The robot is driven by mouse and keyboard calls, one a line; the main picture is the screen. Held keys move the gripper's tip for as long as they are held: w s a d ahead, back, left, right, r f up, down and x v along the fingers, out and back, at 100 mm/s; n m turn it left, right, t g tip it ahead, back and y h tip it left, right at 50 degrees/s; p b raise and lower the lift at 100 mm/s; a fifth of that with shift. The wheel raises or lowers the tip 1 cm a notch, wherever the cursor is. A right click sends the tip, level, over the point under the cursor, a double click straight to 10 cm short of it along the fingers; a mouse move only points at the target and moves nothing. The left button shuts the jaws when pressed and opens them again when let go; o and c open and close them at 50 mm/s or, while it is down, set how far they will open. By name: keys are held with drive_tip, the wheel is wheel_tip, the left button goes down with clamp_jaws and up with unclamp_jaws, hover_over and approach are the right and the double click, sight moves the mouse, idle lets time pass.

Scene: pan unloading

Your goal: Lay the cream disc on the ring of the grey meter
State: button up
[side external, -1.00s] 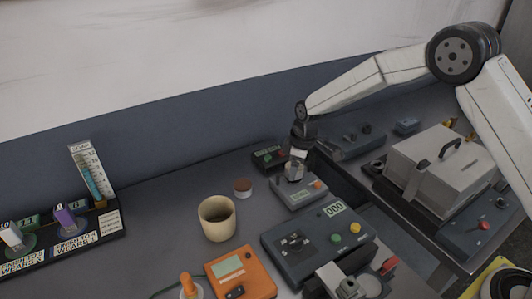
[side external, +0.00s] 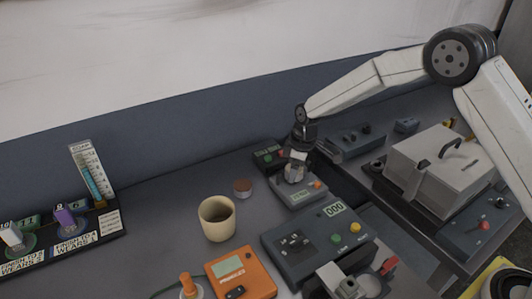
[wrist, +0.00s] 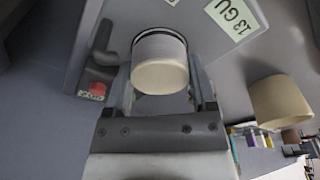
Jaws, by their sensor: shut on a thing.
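The cream disc (wrist: 160,66) is thick and pale, and sits between the two fingers of my gripper (wrist: 162,84) in the wrist view. My gripper is shut on it. The grey meter (wrist: 205,38) lies beyond the disc, with a "13 GU" display. A dark ring edge (wrist: 158,32) shows just past the disc's far rim. In the side view my gripper (side external: 295,171) is low over the grey meter (side external: 303,197), at its back part. Whether the disc touches the ring cannot be told.
A small box with red and green buttons (side external: 268,158) stands close behind the meter. A larger dark meter (side external: 318,241) is in front. A cream mug (side external: 217,219), a brown-topped puck (side external: 243,187) and an orange meter (side external: 240,273) stand left. A lidded grey box (side external: 440,168) is right.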

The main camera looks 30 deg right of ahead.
sight(300, 169)
drive_tip(key=shift+f, duration=0.25)
drive_tip(key=o, duration=1.3)
drive_tip(key=shift+s+d+r, duration=0.15)
drive_tip(key=shift+r, duration=1.15)
drive_tip(key=shift+s+d+r, duration=0.15)
drive_tip(key=shift+r, duration=1.1)
drive_tip(key=shift+s+d+r, duration=0.15)
drive_tip(key=shift+r, duration=1.15)
drive_tip(key=shift+s+d+r+m, duration=0.15)
drive_tip(key=shift+s+d+m, duration=0.15)
drive_tip(key=shift+s, duration=0.25)
drive_tip(key=s+d+m, duration=0.3)
drive_tip(key=s+m, duration=0.1)
drive_tip(key=s, duration=0.7)
drive_tip(key=s+d+m+t+h, duration=0.1)
drive_tip(key=s+d+m, duration=0.2)
drive_tip(key=s, duration=0.9)
drive_tip(key=shift+s+f+m, duration=0.3)
drive_tip(key=shift+m, duration=0.4)
